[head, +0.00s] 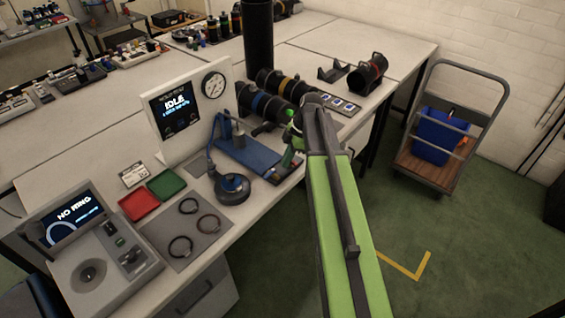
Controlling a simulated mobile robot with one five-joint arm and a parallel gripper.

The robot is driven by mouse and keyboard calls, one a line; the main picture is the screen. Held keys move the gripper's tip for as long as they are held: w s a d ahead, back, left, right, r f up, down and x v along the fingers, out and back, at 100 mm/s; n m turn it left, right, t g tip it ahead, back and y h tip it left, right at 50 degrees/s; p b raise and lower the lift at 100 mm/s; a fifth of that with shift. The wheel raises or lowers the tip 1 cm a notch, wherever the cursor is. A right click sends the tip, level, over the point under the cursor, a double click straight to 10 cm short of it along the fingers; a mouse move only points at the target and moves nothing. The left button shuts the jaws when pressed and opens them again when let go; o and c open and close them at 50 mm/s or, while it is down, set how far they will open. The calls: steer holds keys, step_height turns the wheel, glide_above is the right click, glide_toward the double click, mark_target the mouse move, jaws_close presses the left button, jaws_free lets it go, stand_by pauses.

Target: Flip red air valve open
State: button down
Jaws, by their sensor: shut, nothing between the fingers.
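My green and black arm reaches in from the bottom right over the bench edge. I cannot clearly make out the red air valve; small dark parts at that end of the plate are partly hidden by my gripper. I cannot tell whether my gripper touches them.
Red (138,204) and green (167,183) trays and a grey mat with rings (180,233) lie further left. Black cylinders (265,103) lie behind. A trolley (440,140) stands on the floor at right.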

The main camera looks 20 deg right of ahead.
steer(key=w+p+v, duration=0.1)
steer(key=p+v, duration=1.5)
steer(key=v, duration=0.1)
steer(key=shift+s, duration=0.5)
steer(key=shift+r, duration=0.1)
